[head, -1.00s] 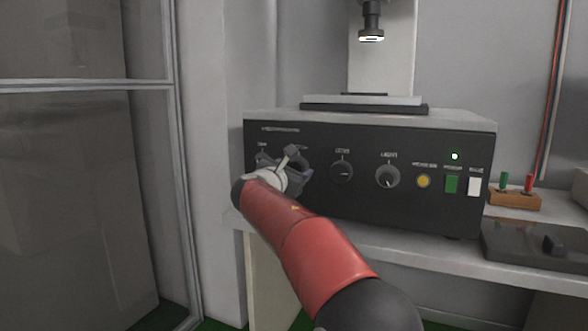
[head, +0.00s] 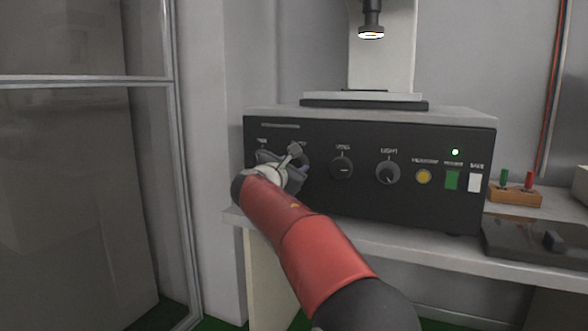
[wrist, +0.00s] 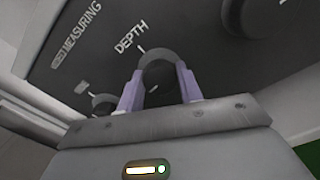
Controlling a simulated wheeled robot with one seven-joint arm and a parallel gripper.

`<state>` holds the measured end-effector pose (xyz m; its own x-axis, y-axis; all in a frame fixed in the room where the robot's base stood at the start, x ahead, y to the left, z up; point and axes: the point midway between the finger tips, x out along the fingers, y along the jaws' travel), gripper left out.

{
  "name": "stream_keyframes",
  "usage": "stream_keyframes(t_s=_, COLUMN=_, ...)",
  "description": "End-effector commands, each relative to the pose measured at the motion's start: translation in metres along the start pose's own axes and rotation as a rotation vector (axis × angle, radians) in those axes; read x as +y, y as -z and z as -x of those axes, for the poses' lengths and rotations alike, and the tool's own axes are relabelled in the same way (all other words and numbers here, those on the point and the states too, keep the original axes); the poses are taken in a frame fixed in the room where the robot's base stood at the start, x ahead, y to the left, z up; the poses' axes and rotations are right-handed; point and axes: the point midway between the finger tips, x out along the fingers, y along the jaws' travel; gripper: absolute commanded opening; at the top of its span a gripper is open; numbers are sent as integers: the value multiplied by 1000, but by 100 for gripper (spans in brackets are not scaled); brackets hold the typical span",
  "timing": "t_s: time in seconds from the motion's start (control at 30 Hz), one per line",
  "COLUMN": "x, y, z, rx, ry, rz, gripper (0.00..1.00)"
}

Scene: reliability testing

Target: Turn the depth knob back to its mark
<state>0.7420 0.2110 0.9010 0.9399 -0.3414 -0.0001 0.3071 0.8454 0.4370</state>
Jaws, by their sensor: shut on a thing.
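The depth knob (wrist: 158,76) is a round black knob on the dark front panel, below the printed word DEPTH in the wrist view. A short white mark is printed on the panel at its upper left rim. My gripper (wrist: 160,88) is shut on the knob, with one pale purple finger on each side of it. In the head view my gripper (head: 296,158) is at the left part of the panel and hides most of this knob. The knob's own pointer line is hard to make out.
The black control box (head: 400,205) stands on a white bench. A glass-paned frame (head: 90,82) stands at left.

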Motion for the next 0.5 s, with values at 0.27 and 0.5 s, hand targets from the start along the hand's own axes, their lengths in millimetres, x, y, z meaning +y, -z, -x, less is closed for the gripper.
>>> stream_keyframes(t_s=0.27, x=-1, y=3, z=0, rx=-1, ry=-1, rz=-234, gripper=13)
stream_keyframes(t_s=0.5, x=-2, y=3, z=0, rx=-1, ry=-1, rz=-463, gripper=13)
